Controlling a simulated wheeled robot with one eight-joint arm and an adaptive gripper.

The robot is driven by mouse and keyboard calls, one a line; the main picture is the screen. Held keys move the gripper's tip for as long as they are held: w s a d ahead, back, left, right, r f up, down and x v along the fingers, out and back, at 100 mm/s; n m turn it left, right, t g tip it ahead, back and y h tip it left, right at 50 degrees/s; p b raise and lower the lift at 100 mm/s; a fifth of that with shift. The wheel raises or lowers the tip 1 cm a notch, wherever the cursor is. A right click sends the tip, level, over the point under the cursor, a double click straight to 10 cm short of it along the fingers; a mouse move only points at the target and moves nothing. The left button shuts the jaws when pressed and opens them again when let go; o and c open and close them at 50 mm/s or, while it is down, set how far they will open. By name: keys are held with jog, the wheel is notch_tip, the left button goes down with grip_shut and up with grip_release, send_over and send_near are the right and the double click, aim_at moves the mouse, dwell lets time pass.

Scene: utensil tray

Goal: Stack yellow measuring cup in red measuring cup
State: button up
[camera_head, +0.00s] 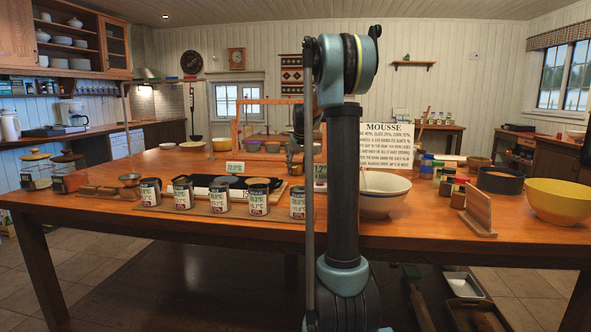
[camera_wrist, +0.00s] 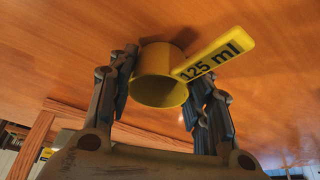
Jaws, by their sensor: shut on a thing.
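The yellow measuring cup (camera_wrist: 160,78) is in the wrist view, between the two fingers of my gripper (camera_wrist: 157,88). My gripper is shut on its round body. Its flat handle, marked "125 ml", points up and to the right in that view. A bare wooden surface lies behind the cup; I cannot tell how far it is from it. In the head view my arm hides the middle, and I cannot make out the gripper or the yellow cup there. I cannot pick out the red measuring cup in either view.
The long wooden table (camera_head: 100,212) holds a row of labelled cans (camera_head: 183,193), a white bowl (camera_head: 383,207), a "Mousse" sign (camera_head: 386,146), an upright wooden board (camera_head: 479,211) and a large yellow bowl (camera_head: 558,201). Several small coloured containers (camera_head: 427,166) stand right of the sign.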

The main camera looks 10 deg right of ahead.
jog(key=shift+f, duration=0.1)
jog(key=o, duration=0.9)
